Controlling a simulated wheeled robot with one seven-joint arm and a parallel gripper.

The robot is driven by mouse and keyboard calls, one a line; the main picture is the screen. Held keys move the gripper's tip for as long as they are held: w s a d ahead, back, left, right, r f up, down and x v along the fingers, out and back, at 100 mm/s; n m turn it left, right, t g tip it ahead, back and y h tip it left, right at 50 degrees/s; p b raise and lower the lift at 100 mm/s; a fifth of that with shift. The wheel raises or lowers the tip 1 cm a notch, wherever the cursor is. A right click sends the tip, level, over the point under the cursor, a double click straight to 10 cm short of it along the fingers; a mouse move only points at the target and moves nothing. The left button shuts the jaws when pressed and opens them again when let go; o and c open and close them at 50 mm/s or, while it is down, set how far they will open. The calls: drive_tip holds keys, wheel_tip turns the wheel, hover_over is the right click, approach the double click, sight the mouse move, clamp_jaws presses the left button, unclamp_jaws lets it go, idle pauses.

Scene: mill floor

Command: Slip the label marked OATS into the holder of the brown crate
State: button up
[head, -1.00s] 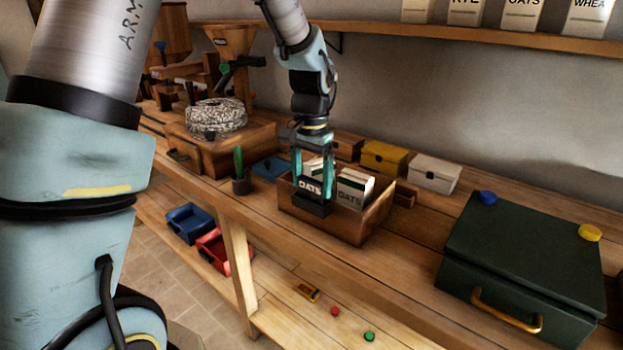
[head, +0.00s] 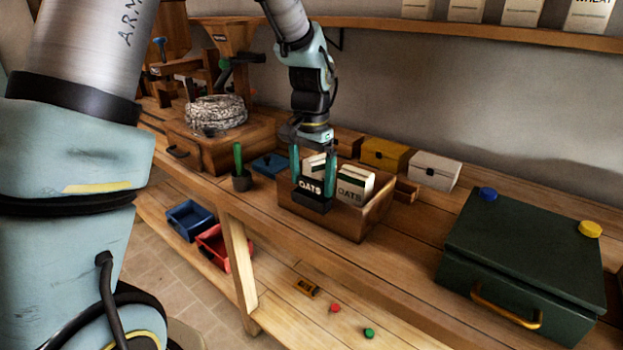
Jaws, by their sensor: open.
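The brown crate (head: 368,228) stands on the workbench with several pale packets in it, one printed OATS. A black holder (head: 311,202) is on its front face, towards the left. The dark label marked OATS (head: 310,187), in white letters, stands upright at the holder, its lower edge hidden by the holder front; it looks seated there. My gripper (head: 312,184) points down over it, open, with one teal finger at each side of the label. Whether a finger still touches the label is too small to tell.
A potted cactus (head: 239,165) stands left of the crate. A yellow box (head: 385,154) and a white box (head: 435,170) stand behind it. A large green case (head: 520,260) is at right. The bench between crate and case is clear. A small dark tag (head: 306,287) lies on the lower shelf.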

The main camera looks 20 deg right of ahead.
sight(311, 180)
wheel_tip(311, 180, up, 11)
drive_tip(key=b, duration=0.2)
drive_tip(key=shift+f, duration=0.15)
idle(0.4)
